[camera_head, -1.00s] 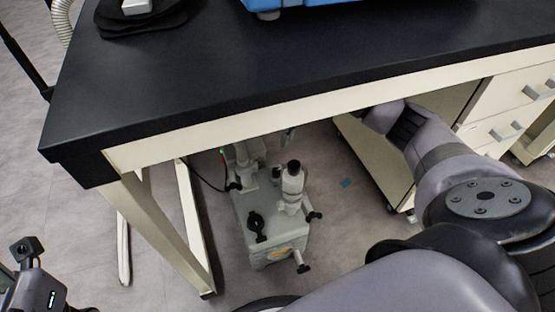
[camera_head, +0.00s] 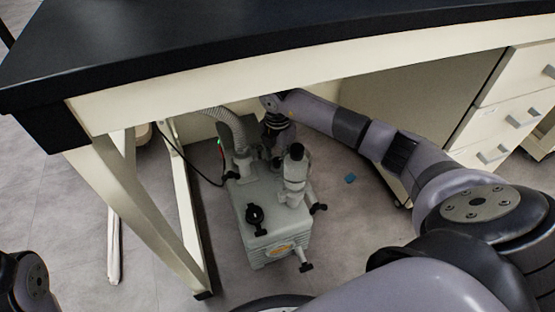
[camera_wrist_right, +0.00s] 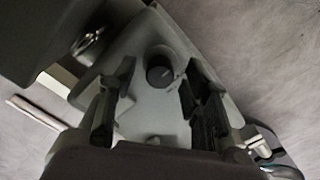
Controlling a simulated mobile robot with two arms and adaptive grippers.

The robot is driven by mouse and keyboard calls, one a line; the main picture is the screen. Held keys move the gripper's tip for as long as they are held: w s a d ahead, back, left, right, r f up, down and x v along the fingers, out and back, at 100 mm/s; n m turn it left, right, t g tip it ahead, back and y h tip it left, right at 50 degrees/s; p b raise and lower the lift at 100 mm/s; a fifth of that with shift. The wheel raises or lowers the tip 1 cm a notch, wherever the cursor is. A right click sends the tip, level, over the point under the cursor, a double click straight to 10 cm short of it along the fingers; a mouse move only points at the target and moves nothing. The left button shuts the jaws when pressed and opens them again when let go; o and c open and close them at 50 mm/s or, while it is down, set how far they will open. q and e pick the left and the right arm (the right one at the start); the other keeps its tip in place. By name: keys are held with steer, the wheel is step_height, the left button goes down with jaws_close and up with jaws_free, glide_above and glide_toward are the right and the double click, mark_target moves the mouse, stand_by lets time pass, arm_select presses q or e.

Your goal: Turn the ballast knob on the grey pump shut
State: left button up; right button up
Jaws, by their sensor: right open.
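The grey pump (camera_head: 270,222) stands on the floor under the bench, with a black handle, pale fittings and a black cap on top. In the right wrist view, a round black knob (camera_wrist_right: 160,70) with a pale mark sits on the pump's light top face (camera_wrist_right: 150,108). My right gripper (camera_wrist_right: 157,82) is open, its fingers on either side of the knob in that picture and apart from it. In the head view, my right arm reaches under the bench to behind the pump's fittings, which partly hide the gripper. My left gripper is out of view.
The black bench top (camera_head: 190,50) and its pale front rail (camera_head: 300,82) lie above the pump. A bench leg (camera_head: 138,205) stands left of it. A ribbed hose (camera_head: 224,122) rises behind it. Drawers (camera_head: 505,120) are at right. Floor in front is clear.

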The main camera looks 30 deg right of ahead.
steer(key=shift+c, duration=0.3)
jaws_close()
stand_by(0.3)
